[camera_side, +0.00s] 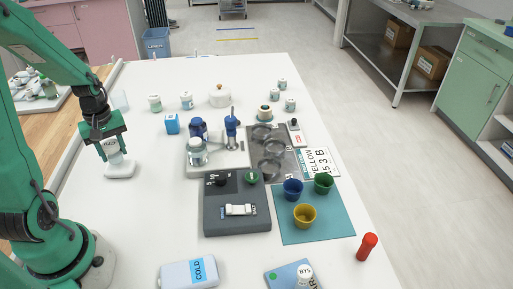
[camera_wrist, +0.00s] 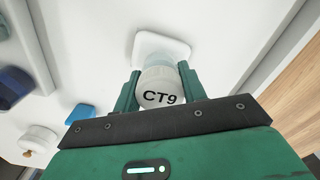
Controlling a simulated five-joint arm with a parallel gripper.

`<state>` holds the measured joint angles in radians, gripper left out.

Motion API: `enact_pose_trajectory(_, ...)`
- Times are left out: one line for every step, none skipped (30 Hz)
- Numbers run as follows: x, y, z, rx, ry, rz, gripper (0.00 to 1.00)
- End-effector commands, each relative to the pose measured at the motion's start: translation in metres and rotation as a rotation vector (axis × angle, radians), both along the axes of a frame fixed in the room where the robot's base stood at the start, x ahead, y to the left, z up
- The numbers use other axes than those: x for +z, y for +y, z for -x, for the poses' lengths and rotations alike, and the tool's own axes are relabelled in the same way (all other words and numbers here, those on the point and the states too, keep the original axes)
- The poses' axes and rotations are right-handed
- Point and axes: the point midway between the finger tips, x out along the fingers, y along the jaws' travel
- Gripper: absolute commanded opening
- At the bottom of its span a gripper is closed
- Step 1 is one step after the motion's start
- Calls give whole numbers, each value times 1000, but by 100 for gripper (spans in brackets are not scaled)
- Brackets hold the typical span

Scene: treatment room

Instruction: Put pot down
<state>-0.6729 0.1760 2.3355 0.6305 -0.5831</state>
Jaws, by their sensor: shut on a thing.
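A small white pot with a dark label (camera_side: 113,148) is held upright in my green gripper (camera_side: 111,137), at the left of the white table. In the wrist view the pot (camera_wrist: 158,92) shows "CT9" on its near face, between the two fingers of my gripper (camera_wrist: 158,72). A white pad with rounded corners (camera_side: 121,172) lies on the table just below the pot; it also shows in the wrist view (camera_wrist: 161,42) beyond the pot. I cannot tell whether the pot's base touches the pad.
A blue box (camera_side: 172,123), a white lidded pot (camera_side: 219,96) and several small jars stand to the right and behind. A device with blue parts (camera_side: 198,130) and a dark grey tray (camera_side: 237,222) stand mid-table. Table around the pad is clear.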

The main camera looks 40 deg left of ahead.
Motion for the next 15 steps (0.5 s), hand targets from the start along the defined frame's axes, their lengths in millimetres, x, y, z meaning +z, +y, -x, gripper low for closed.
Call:
enact_pose_trajectory(-6, 0, 0, 0, 3, 2, 19)
enact_pose_trajectory(-9, 0, 0, 0, 3, 2, 19)
enact_pose_trajectory(-11, 0, 0, 0, 2, 2, 19)
enact_pose_trajectory(-13, 0, 0, 0, 1, 1, 19)
enact_pose_trajectory(-15, 0, 0, 0, 1, 1, 19)
enact_pose_trajectory(-16, 0, 0, 0, 1, 1, 19)
enact_pose_trajectory(-16, 0, 0, 0, 1, 1, 19)
enact_pose_trajectory(-17, 0, 0, 0, 0, 1, 19)
enact_pose_trajectory(-17, 0, 0, 0, 0, 0, 19)
enact_pose_trajectory(-16, 0, 0, 0, 0, 0, 19)
enact_pose_trajectory(-16, 0, 0, 0, 0, 0, 19)
enact_pose_trajectory(-16, 0, 0, 0, 0, 0, 19)
enact_pose_trajectory(-16, 0, 0, 0, 0, 0, 19)
enact_pose_trajectory(-16, 0, 0, 0, 0, 0, 19)
enact_pose_trajectory(-16, 0, 0, 0, 0, 0, 19)
